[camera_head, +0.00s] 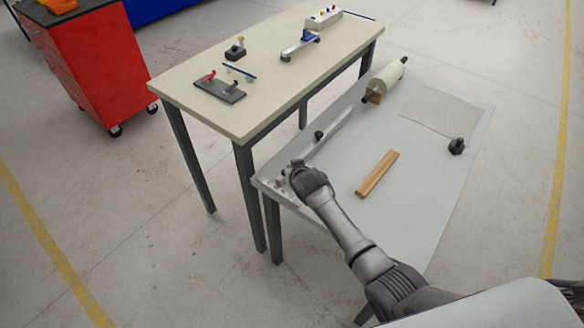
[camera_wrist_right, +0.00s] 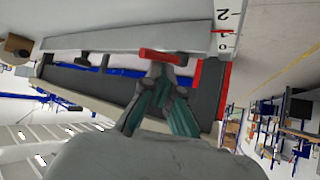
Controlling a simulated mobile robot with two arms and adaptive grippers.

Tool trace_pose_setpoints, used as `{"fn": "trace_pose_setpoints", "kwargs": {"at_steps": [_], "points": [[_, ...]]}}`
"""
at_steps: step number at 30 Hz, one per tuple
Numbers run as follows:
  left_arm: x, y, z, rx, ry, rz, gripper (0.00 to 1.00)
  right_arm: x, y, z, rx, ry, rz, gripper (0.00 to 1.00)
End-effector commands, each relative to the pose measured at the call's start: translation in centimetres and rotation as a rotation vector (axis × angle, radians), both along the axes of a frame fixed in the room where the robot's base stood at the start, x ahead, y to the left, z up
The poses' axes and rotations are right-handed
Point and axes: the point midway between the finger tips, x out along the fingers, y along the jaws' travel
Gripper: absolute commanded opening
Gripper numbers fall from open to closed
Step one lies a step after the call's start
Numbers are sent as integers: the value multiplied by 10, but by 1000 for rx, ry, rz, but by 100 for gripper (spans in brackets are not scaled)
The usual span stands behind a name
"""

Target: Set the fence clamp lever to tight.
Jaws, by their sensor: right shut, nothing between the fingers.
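A light grey fence bar (camera_head: 330,132) lies along the left part of the lower grey table, with a black knob (camera_head: 318,135) beside it. My right gripper (camera_head: 296,166) is at the near end of this bar. In the right wrist view, my right gripper (camera_wrist_right: 163,76) is shut and empty, its fingertips together. A small red bar (camera_wrist_right: 162,56), which looks like the clamp lever, lies crosswise just beyond the fingertips. I cannot tell whether they touch it. In the head view the gripper hides the lever. My left gripper is out of view.
A wooden strip (camera_head: 377,173), a roll (camera_head: 386,78), a foam sheet (camera_head: 440,111) and a black knob (camera_head: 457,146) are on the lower table (camera_head: 420,210). A scale (camera_wrist_right: 224,30) shows by the lever. The taller cream table (camera_head: 190,85) stands behind, holding small fixtures.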

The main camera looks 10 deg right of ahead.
Motion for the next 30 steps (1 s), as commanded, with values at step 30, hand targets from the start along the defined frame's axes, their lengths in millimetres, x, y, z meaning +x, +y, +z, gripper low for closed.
{"fn": "trace_pose_setpoints", "kwargs": {"at_steps": [30], "points": [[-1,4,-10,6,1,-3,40,11,11,-1,-1,3,1,0]]}}
